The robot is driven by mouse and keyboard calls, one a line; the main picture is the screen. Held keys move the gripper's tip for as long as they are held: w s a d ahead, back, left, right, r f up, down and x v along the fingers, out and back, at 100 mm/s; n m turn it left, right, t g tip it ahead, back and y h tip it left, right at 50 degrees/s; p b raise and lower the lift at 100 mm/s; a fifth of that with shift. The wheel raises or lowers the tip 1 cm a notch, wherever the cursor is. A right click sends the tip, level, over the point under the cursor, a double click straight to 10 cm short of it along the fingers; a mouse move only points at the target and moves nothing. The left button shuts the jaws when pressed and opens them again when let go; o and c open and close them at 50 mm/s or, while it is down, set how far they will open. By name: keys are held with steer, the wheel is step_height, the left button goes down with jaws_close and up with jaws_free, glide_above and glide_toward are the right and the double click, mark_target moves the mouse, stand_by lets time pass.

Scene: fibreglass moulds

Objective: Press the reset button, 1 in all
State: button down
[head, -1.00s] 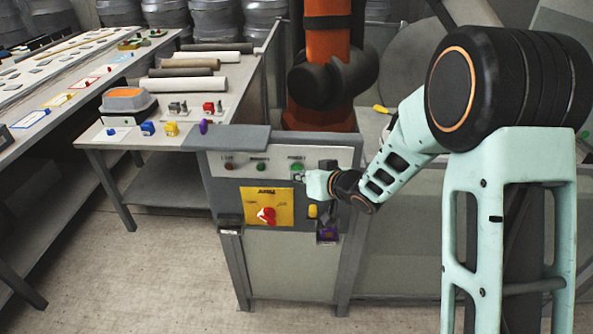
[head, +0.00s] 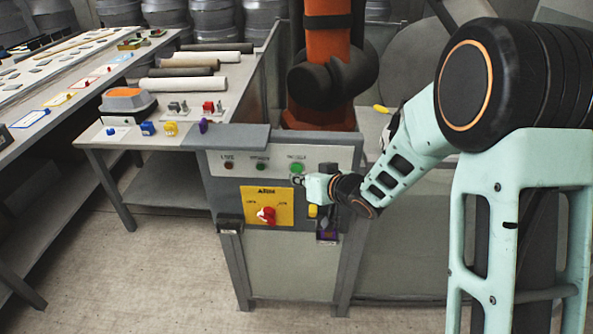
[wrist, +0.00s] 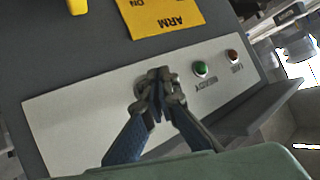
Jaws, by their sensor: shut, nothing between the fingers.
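The control panel (head: 210,160) has a row of round buttons on a pale strip: a dark red one (head: 228,165), a green one (head: 261,166) and a brighter green one (head: 297,167). Their labels are too blurred for me to tell which is reset. My gripper (head: 298,180) is shut and empty, its tips at the panel just below the brighter green button. In the wrist view my gripper (wrist: 160,88) covers most of that button's place; whether it touches is unclear. The other green button (wrist: 200,69) and the red button (wrist: 233,55) show clear beside it.
A yellow plate (head: 282,200) with a red rotary switch (head: 267,215) sits below the buttons. A small yellow part (head: 312,211) is right of it, under my gripper. A side table (head: 115,140) stands at left. An orange robot arm (head: 330,60) stands behind the panel.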

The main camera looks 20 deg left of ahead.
steer(key=s, duration=0.2)
steer(key=s+d+b, duration=0.1)
steer(key=s, duration=0.2)
stand_by(0.3)
steer(key=shift+d, duration=0.1)
stand_by(0.5)
